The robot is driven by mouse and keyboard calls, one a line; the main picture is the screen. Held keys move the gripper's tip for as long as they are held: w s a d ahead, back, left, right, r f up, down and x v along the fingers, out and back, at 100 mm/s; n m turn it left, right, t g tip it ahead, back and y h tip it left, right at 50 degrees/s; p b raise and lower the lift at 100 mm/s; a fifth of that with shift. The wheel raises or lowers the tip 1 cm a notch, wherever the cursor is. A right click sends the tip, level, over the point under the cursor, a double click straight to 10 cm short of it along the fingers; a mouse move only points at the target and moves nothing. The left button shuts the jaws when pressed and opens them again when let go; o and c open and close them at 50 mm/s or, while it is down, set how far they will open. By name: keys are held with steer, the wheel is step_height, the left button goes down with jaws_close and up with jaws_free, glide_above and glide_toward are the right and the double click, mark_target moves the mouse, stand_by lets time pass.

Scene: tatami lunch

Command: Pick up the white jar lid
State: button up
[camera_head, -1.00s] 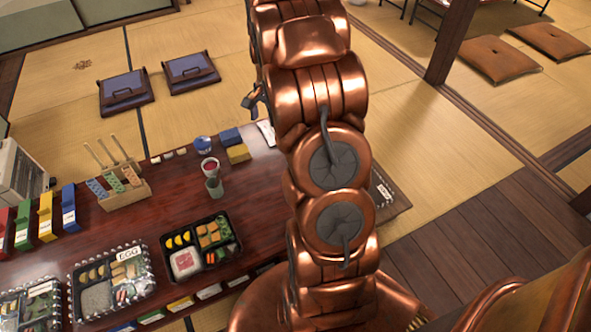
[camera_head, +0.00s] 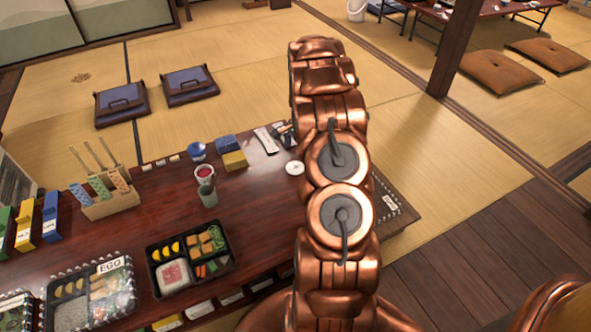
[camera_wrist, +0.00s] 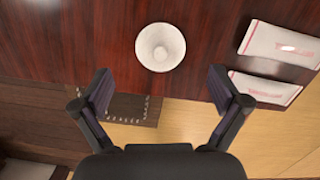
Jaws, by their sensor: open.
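The white jar lid (camera_wrist: 160,47) lies on the dark red wooden table (camera_wrist: 60,35). It is round, with a smaller raised centre. In the head view the lid (camera_head: 294,168) shows as a small white disc just left of my arm. My gripper (camera_wrist: 160,90) is open and empty in the wrist view. Its two dark fingers are spread wide, and the lid sits beyond the fingertips, roughly centred between them. The height of the fingers over the table is hard to tell. In the head view my arm mostly hides the gripper.
White packets with red print (camera_wrist: 282,45) lie right of the lid. A blue block (camera_head: 227,144), a yellow block (camera_head: 235,160) and cups (camera_head: 205,173) stand to its left. Bento trays (camera_head: 158,286) and a wooden holder (camera_head: 110,204) are further left. A dark lettered mat (camera_wrist: 128,108) lies near the table's edge.

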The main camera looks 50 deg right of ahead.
mark_target(296, 164)
steer(key=f, duration=0.1)
steer(key=f+b, duration=0.1)
steer(key=f, duration=0.1)
steer(key=f+b, duration=0.1)
steer(key=f, duration=0.1)
steer(key=shift+w+a, duration=0.1)
steer(key=shift+a, duration=0.15)
steer(key=shift+r, duration=0.1)
steer(key=c, duration=1.5)
steer(key=shift+a, duration=0.1)
